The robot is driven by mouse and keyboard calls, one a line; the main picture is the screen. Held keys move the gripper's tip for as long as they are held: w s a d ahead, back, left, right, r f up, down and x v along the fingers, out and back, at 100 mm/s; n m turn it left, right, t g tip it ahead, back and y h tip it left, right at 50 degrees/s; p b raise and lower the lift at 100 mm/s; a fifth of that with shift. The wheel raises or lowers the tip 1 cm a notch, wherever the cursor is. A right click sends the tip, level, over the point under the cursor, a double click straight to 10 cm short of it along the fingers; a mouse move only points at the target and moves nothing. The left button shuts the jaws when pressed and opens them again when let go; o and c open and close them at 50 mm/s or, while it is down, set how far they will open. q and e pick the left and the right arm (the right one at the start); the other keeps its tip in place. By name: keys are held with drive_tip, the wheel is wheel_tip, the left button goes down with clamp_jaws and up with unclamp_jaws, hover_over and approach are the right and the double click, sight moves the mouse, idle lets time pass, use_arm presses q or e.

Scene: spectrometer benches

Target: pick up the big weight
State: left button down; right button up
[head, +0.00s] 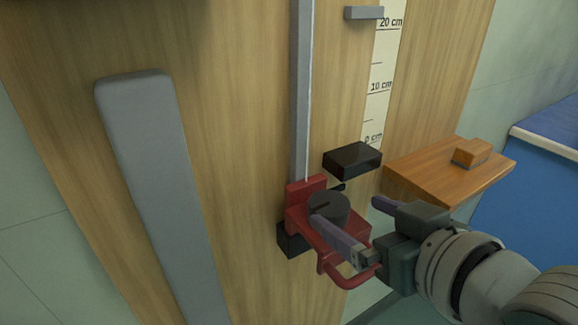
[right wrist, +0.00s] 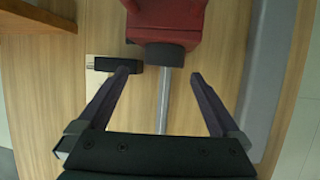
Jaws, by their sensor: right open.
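A dark grey, slotted round weight (head: 328,207) sits on a red carriage (head: 299,212) that has a looped red handle at its front. I take it for the big weight. My right gripper (head: 348,212) is open and empty, in front of the carriage. One purple finger reaches across the carriage to the near side of the weight. In the right wrist view the dark weight (right wrist: 165,54) shows just beyond and between the open fingertips (right wrist: 163,75), under the red carriage (right wrist: 168,20). I cannot tell whether a finger touches it. My left gripper is not in view.
A vertical metal rail (head: 302,95) runs up the wooden board behind the carriage. A black block (head: 352,160) juts out beside a centimetre scale (head: 380,85). A wooden shelf (head: 430,175) at the right carries a small wooden block (head: 472,153). A long grey bar (head: 160,180) stands left.

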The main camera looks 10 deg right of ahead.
sight(334, 208)
drive_tip(key=x, duration=0.3)
drive_tip(key=shift+w+a+f+b, duration=0.2)
drive_tip(key=shift+a+f+b, duration=0.15)
drive_tip(key=shift+f, duration=0.1)
drive_tip(key=shift+w+a+f, duration=0.1)
drive_tip(key=shift+w+f, duration=0.1)
drive_tip(key=shift+w, duration=0.3)
drive_tip(key=shift+c, duration=0.4)
drive_tip(key=c, duration=1.3)
drive_tip(key=shift+c, duration=0.7)
drive_tip(key=shift+r, duration=0.2)
